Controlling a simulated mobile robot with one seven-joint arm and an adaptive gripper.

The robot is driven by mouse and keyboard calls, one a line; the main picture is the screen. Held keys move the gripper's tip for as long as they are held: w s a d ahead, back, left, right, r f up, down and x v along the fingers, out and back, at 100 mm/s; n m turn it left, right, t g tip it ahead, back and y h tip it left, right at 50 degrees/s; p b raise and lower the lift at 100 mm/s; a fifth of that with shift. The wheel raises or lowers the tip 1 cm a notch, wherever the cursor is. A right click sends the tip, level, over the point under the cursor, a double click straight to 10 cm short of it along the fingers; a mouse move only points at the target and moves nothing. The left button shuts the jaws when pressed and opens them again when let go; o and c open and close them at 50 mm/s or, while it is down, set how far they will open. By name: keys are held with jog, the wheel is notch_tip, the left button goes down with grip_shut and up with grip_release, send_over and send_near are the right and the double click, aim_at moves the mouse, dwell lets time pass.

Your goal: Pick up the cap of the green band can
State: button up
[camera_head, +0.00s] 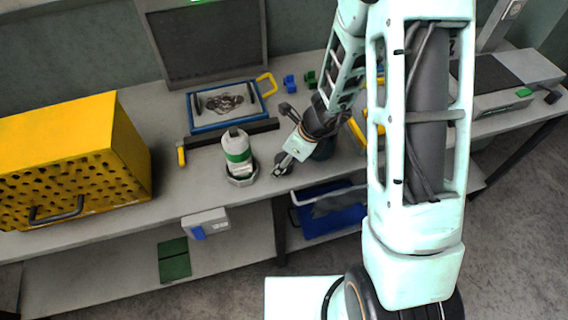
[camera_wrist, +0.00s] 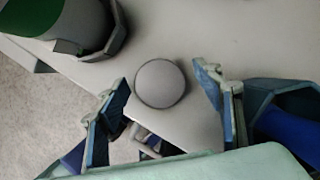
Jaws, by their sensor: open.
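The can with the green band (camera_head: 237,152) stands upright in a grey holder near the bench's front edge in the head view. Its green side (camera_wrist: 80,22) shows at the upper left of the wrist view. A round grey cap (camera_wrist: 160,84) lies on the bench beside the can. My gripper (camera_head: 283,166) is just right of the can, pointing down. In the wrist view its open fingers (camera_wrist: 163,78) are on either side of the cap, with gaps showing. I cannot make out the cap clearly in the head view.
A yellow perforated box (camera_head: 75,150) stands at the left. A blue-framed tray (camera_head: 225,104) and a dark bar with a yellow handle (camera_head: 230,134) lie behind the can. Small blue (camera_head: 290,83) and green blocks sit further back. The bench edge is close in front.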

jog(key=shift+a+f, duration=0.1)
jog(key=shift+f, duration=0.05)
jog(key=c, duration=0.9)
